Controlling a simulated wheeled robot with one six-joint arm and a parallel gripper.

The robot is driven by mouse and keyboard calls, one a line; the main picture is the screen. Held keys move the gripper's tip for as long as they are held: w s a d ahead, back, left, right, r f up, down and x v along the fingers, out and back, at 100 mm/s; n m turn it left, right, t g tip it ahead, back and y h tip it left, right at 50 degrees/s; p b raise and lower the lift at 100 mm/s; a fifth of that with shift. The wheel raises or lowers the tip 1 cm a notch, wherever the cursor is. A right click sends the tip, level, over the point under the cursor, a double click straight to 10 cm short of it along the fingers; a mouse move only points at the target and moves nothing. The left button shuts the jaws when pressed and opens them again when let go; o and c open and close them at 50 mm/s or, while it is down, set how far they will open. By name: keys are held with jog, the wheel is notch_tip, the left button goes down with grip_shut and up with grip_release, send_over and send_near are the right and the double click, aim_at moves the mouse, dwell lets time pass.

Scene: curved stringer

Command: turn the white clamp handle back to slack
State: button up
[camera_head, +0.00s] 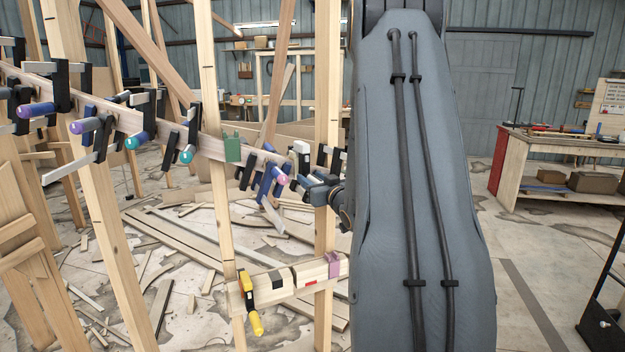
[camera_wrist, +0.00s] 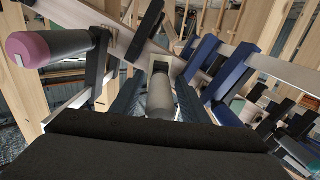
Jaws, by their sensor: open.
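The white clamp handle (camera_wrist: 160,96) shows end-on in the middle of the wrist view, light grey-white in this light, running away toward its clamp on the stringer. My gripper (camera_wrist: 159,92) is open, with one dark ribbed finger on each side of the handle. I cannot tell whether either finger touches it. In the head view, my gripper (camera_head: 304,182) is at the right end of the clamp row, partly hidden by my arm. A white part (camera_head: 301,147) shows just above it; I cannot tell whether it is this handle.
A pink-ended clamp handle (camera_wrist: 45,47) is close on the left in the wrist view, and a blue clamp (camera_wrist: 228,75) is close on the right. More clamps line the curved wooden stringer (camera_head: 130,118). A lower rail (camera_head: 310,270) carries a yellow-handled clamp (camera_head: 254,318).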

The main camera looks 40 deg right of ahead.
grip_shut()
